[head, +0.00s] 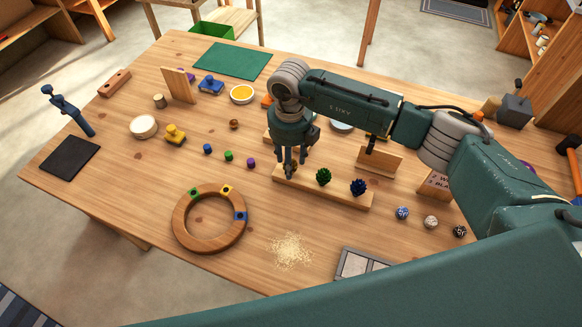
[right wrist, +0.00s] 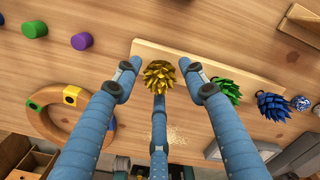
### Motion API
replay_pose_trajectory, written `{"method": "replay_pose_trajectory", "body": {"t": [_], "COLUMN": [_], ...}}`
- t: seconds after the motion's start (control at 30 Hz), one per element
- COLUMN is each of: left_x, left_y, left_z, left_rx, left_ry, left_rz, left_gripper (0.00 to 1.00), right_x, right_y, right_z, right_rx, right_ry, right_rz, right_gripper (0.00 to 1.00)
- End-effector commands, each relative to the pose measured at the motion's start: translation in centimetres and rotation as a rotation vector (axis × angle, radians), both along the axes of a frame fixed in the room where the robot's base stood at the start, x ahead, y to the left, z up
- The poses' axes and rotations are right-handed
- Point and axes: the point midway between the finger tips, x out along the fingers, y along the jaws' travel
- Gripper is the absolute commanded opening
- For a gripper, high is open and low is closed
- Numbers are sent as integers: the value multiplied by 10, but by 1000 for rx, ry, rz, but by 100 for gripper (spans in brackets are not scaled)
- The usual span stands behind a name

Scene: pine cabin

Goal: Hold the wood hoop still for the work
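The wood hoop (head: 181,222) lies flat on the table's near left part, with green, yellow and blue marked squares on its ring. In the right wrist view, part of the hoop (right wrist: 48,124) shows at the left behind a finger. My right gripper (head: 288,168) is away from the hoop, up and to its right, over a long wooden board (head: 337,194). Its three fingers (right wrist: 160,85) are spread open around a gold pine-cone-like piece (right wrist: 160,77) on the board; I cannot tell if any finger touches it. My left gripper is not in view.
Green (head: 323,176) and blue (head: 358,187) cones stand on the board. Pale shavings (head: 290,250) and a grey tray (head: 352,263) lie right of the hoop. Small blue, green and purple pegs (head: 251,162) stand beyond it. Bare table surrounds the hoop's left side.

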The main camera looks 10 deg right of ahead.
Motion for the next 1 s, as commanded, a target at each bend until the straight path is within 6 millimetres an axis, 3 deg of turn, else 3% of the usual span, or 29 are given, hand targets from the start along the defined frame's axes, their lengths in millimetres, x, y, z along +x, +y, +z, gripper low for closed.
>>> {"method": "replay_pose_trajectory", "body": {"t": [0.03, 0.2, 0.47, 1.0], "left_x": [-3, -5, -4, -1], "left_y": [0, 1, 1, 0], "left_z": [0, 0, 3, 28], "left_rx": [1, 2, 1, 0], "left_ry": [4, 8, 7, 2], "left_rz": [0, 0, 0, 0], "left_gripper": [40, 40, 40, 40], "right_x": [0, 0, 0, 0], "right_y": [0, 0, 0, 0], "right_z": [0, 0, 4, 47], "right_rx": [0, 0, 0, 0], "right_ry": [0, 0, -1, 0], "right_rz": [0, 0, 0, 0], "right_gripper": [32, 0, 0, 0]}}
